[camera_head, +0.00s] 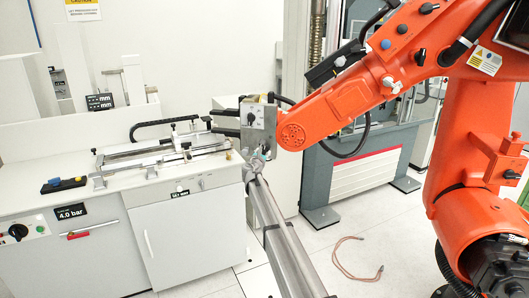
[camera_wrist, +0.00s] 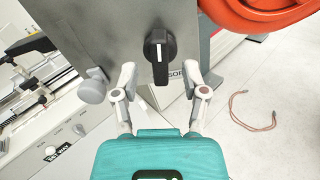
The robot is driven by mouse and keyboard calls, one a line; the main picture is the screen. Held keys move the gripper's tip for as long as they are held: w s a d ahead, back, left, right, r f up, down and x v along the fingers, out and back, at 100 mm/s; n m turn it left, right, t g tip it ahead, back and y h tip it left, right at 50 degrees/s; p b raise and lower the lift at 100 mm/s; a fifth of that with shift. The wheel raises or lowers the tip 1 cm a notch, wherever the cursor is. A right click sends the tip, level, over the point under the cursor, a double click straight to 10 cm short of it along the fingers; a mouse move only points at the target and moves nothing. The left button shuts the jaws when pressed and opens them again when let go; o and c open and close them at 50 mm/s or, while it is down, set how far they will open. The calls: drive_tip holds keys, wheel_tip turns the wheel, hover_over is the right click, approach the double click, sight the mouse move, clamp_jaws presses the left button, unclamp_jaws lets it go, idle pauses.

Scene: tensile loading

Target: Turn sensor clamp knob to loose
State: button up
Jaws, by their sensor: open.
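The black clamp knob (camera_wrist: 158,56) is on the face of a grey housing (camera_wrist: 110,30) in the wrist view. Its white pointer line stands nearly upright in that picture. A label reading "SOR" shows partly behind the knob. My gripper (camera_wrist: 160,72) is open, with one finger on each side of the knob's lower part. A gap shows between the knob and each finger, and nothing is held. How deep the fingertips reach is unclear. The grey housing also shows in the head view (camera_head: 257,131), where the knob is too small to tell.
A grey round knob (camera_wrist: 92,90) sticks out beside the left finger. An orange arm (camera_head: 345,97) reaches the housing from the right. A white bench (camera_head: 120,190) with a metal fixture (camera_head: 160,155) stands left. A reddish cable (camera_head: 355,265) lies on the otherwise open floor.

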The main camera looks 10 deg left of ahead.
drive_tip(key=s+a, duration=0.1)
drive_tip(key=s, duration=0.8)
drive_tip(key=shift+s, duration=0.25)
drive_tip(key=s+d+f+m+g+h, duration=0.25)
drive_tip(key=s+d+m, duration=0.3)
drive_tip(key=d, duration=0.35)
drive_tip(key=s+d+f+m+g+h, duration=0.1)
drive_tip(key=s+d+f+m+g, duration=0.35)
drive_tip(key=d+m, duration=0.4)
drive_tip(key=s+d+f+m+g+h, duration=0.2)
drive_tip(key=s+d+f+m, duration=0.15)
drive_tip(key=s+d, duration=0.45)
drive_tip(key=s+d+f+m+g+y, duration=0.2)
drive_tip(key=s+m, duration=0.3)
drive_tip(key=s, duration=0.3)
drive_tip(key=s+d+f+m+g+y, duration=0.3)
drive_tip(key=s+d+m+g, duration=0.1)
drive_tip(key=s, duration=0.5)
drive_tip(key=s+d+f+m+g+y, duration=0.2)
drive_tip(key=s+m, duration=0.4)
drive_tip(key=s, duration=0.3)
drive_tip(key=shift+s+d+f+g, duration=0.15)
drive_tip(key=shift+d+f+g, duration=0.35)
drive_tip(key=shift+d, duration=0.35)
